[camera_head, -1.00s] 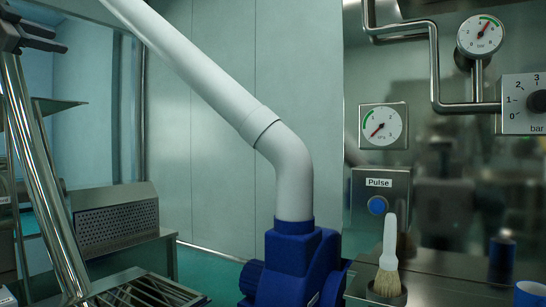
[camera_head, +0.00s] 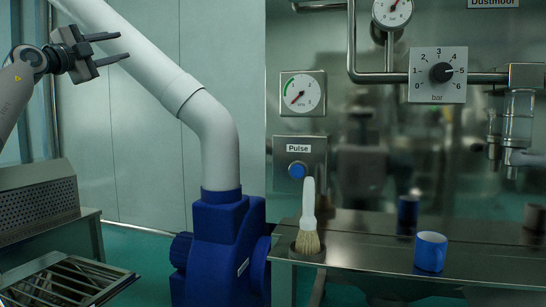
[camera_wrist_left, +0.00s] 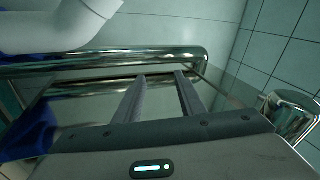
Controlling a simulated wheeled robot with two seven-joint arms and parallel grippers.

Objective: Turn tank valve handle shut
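I cannot make out a tank valve handle for certain in either view. At the right edge of the head view, a clear cylindrical vessel (camera_head: 517,115) has a metal pipe fitting (camera_head: 522,157) under it. My left gripper (camera_head: 122,46) is at the upper left, in front of the white duct and far from that fitting. Its two fingers are apart with nothing between them. In the left wrist view the fingers (camera_wrist_left: 160,76) are also apart and empty, pointing toward a shiny metal rail (camera_wrist_left: 110,62). My right gripper is not in view.
A pressure knob (camera_head: 441,72), a gauge (camera_head: 302,94) and a blue Pulse button (camera_head: 297,171) are on the wall panel. A brush (camera_head: 308,220) and a blue cup (camera_head: 430,251) stand on the steel counter (camera_head: 370,249). A white duct (camera_head: 213,130) rises from a blue machine (camera_head: 218,240).

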